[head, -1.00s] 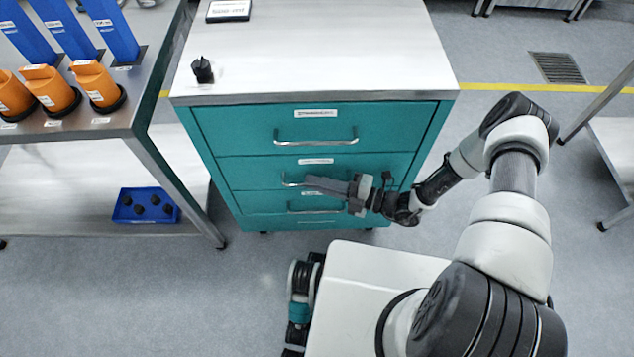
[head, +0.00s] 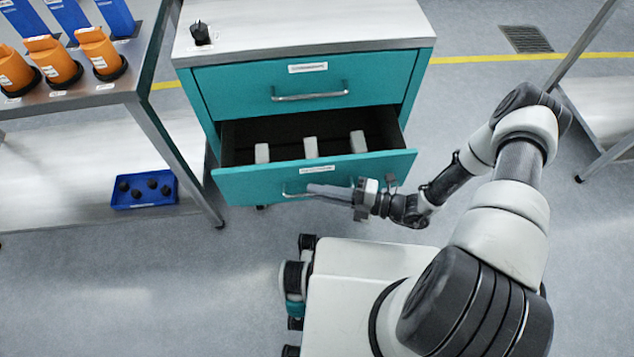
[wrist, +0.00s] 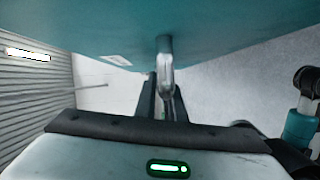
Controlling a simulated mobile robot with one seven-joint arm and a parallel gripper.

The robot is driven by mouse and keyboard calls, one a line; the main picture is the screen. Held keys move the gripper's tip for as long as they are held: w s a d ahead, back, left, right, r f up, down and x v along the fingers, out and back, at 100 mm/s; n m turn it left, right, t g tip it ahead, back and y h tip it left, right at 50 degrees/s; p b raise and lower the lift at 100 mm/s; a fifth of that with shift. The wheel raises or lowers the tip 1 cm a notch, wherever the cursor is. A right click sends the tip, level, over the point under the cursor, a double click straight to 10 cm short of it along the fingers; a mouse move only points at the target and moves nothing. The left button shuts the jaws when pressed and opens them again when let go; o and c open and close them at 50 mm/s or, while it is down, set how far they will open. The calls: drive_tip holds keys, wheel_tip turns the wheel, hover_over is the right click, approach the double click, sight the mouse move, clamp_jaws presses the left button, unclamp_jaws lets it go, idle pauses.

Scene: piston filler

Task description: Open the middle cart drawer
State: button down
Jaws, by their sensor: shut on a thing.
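The teal cart's middle drawer (head: 350,172) stands pulled well out, with its inside showing. Several pale upright blocks (head: 311,147) are in it. My gripper (head: 312,190) is at the drawer's front, shut on the drawer handle (head: 290,190), whose middle and right part it hides. In the wrist view the metal handle (wrist: 166,65) runs between the dark fingers (wrist: 160,100), with the teal drawer front (wrist: 215,35) above. The top drawer (head: 315,85) is closed. The lower drawers are hidden beneath the open one.
A workbench (head: 90,95) with orange holders (head: 50,60) stands left of the cart. A blue tray (head: 144,190) with dark pieces lies on its lower shelf. Another table (head: 605,100) is at the right. Grey floor is free around the cart's front.

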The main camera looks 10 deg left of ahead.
drive_tip(key=s+d, duration=0.2)
drive_tip(key=s, duration=0.8)
drive_tip(key=shift+s+d+p, duration=0.3)
drive_tip(key=shift+d+p, duration=0.05)
drive_tip(key=shift+p, duration=0.1)
drive_tip(key=c, duration=1.8)
unclamp_jaws()
drive_tip(key=shift+c, duration=0.2)
drive_tip(key=s+d+r, duration=0.1)
drive_tip(key=s+d, duration=0.1)
drive_tip(key=d, duration=1.5)
drive_tip(key=shift+s+r+p, duration=0.2)
drive_tip(key=shift+s+p, duration=0.05)
drive_tip(key=shift+p, duration=0.1)
drive_tip(key=shift+s, duration=0.15)
